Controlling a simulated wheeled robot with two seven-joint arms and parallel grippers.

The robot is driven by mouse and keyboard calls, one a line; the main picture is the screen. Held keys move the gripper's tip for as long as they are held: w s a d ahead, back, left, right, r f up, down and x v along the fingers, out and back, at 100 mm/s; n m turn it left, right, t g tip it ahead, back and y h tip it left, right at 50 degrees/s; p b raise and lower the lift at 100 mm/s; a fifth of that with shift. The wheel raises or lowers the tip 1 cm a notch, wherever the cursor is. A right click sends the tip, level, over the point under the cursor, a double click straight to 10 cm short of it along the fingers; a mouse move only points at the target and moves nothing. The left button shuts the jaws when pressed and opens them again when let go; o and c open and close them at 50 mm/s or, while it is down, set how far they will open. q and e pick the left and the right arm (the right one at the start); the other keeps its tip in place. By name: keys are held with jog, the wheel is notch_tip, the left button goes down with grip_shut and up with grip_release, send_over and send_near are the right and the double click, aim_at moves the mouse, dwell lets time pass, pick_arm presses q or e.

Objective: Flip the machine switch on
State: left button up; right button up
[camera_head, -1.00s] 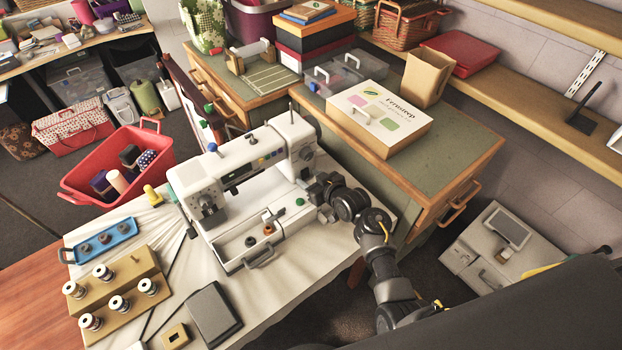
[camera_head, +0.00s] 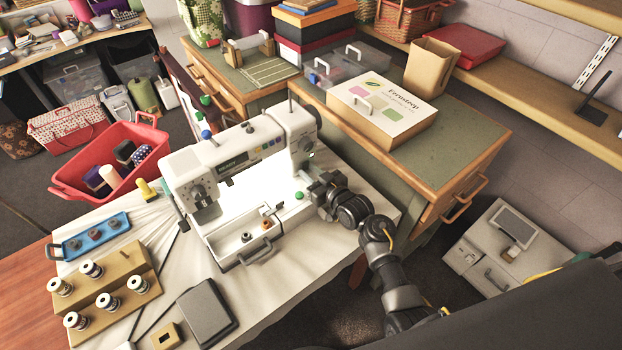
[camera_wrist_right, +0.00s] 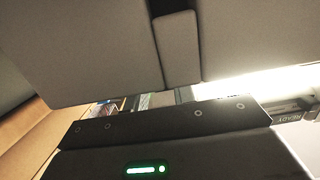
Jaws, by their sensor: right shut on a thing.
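The white sewing machine (camera_head: 245,165) stands on the cloth-covered table, its work lamp lit and its front display (camera_head: 234,164) showing a word. The display also shows at the right edge of the right wrist view, reading READY (camera_wrist_right: 285,116). My right gripper (camera_head: 316,188) is at the lower right end of the machine, shut on the machine switch, which the gripper itself hides in the head view. In the right wrist view, pale grey surfaces and a narrow strip fill the top, too close to identify. My left gripper is not in view.
A red basket (camera_head: 80,180) is behind left. A green-topped cabinet (camera_head: 450,150) with a carton stands close behind my right arm.

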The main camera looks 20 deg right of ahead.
jog(key=o, duration=1)
jog(key=b+v, duration=0.1)
jog(key=v, duration=1)
